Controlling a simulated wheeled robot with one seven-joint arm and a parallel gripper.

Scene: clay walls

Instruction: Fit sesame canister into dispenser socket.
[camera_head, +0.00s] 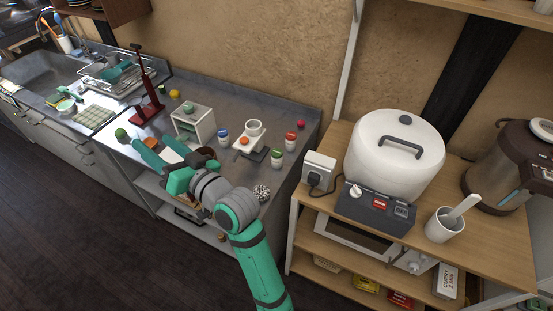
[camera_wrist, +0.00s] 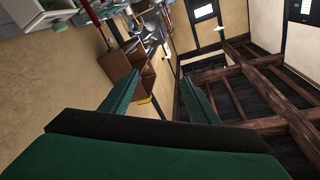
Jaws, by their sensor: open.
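My gripper (camera_head: 152,158) is open and empty, left of the small jars. Its two green fingers stand apart in the wrist view (camera_wrist: 160,95). Three small white canisters stand on the grey counter: one with a blue lid (camera_head: 223,137), one with a green lid (camera_head: 277,158), one with a red lid (camera_head: 290,142). Their labels are too small to read, so I cannot tell which holds sesame. A white dispenser (camera_head: 246,145) with a raised round socket (camera_head: 254,127) and an orange spot on its front stands among them. My gripper is apart from all of these.
A white open-fronted box (camera_head: 195,126) stands behind my gripper, left of the blue-lidded canister. A dark red stand (camera_head: 148,100) is farther left. A speckled ball (camera_head: 262,192) lies near the counter's front edge. A large white cooker (camera_head: 395,155) occupies the wooden shelf at right.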

